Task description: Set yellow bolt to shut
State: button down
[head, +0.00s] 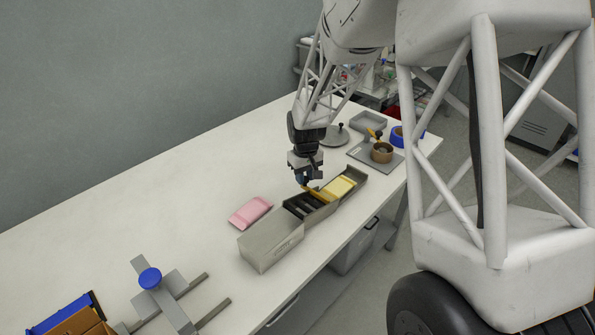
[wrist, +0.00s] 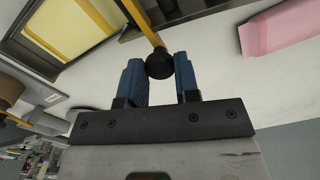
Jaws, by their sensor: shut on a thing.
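The yellow bolt (head: 318,193) is a thin yellow bar at the grey wrapper machine (head: 268,243), between its dark slotted part and a yellow pack (head: 341,186). In the wrist view, the yellow bolt (wrist: 143,22) ends in a round black knob (wrist: 159,66). My gripper (head: 307,181) is at the bolt's near-left end, beside the machine. In the wrist view, the blue fingers of my gripper (wrist: 160,76) are closed on the knob from both sides. How far the bolt is slid is hard to tell.
A pink pack (head: 250,212) lies on the white table left of the machine. A grey plate with a brown round pot (head: 381,153) and a round grey lid (head: 335,136) lie behind. A grey fixture with a blue knob (head: 150,278) stands at front left.

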jog(key=shift+s+d, duration=0.2)
jog(key=c, duration=0.8)
grip_release()
jog(key=shift+r, duration=3.9)
